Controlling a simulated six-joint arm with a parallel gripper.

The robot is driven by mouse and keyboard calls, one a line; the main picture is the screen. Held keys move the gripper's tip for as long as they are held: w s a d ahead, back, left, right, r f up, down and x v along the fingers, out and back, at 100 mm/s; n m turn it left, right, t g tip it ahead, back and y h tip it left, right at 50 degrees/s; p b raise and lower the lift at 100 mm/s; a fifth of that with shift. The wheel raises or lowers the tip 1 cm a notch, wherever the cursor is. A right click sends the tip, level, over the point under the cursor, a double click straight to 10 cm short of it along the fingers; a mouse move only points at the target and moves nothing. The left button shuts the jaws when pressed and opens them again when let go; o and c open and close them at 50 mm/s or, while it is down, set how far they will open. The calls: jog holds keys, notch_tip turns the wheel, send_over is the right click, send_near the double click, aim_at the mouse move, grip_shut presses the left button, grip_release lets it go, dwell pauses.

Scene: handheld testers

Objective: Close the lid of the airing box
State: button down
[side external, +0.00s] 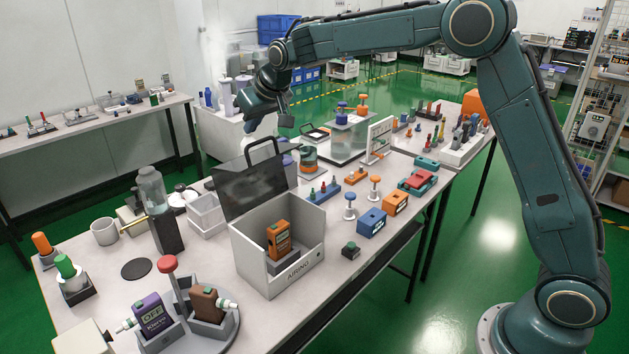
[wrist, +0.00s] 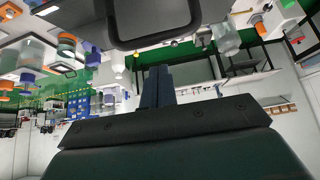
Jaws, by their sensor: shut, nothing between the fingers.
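An orange handheld tester (side external: 278,240) stands inside the box. My gripper (side external: 284,119) is above the raised lid, near the handle and apart from it. In the wrist view my gripper's fingers (wrist: 157,86) are together and empty. A dark frame at the top of that view looks like the handle (wrist: 152,42).
A round grey stand (side external: 225,328) holds purple and brown testers in front left of the box. A glass jar on a dark post (side external: 165,232) stands left of it. Blue and orange blocks (side external: 371,222) and knobbed posts lie to the right. The air above the box is clear.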

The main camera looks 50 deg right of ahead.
aim_at(267, 155)
jog(key=shift+s+f, duration=0.2)
jog(key=shift+s, duration=0.45)
jog(key=shift+s+f, duration=0.2)
jog(key=shift+s, duration=0.45)
jog(key=shift+s, duration=0.15)
jog(key=shift+s+f, duration=0.15)
jog(key=shift+s, duration=0.65)
jog(key=s+f, duration=0.4)
jog(key=s, duration=0.6)
jog(key=s+f+t, duration=0.1)
jog(key=s+f, duration=0.2)
jog(key=f, duration=0.5)
jog(key=s+f+t, duration=0.2)
jog(key=s+f, duration=0.2)
jog(key=f, duration=0.4)
jog(key=shift+f, duration=0.1)
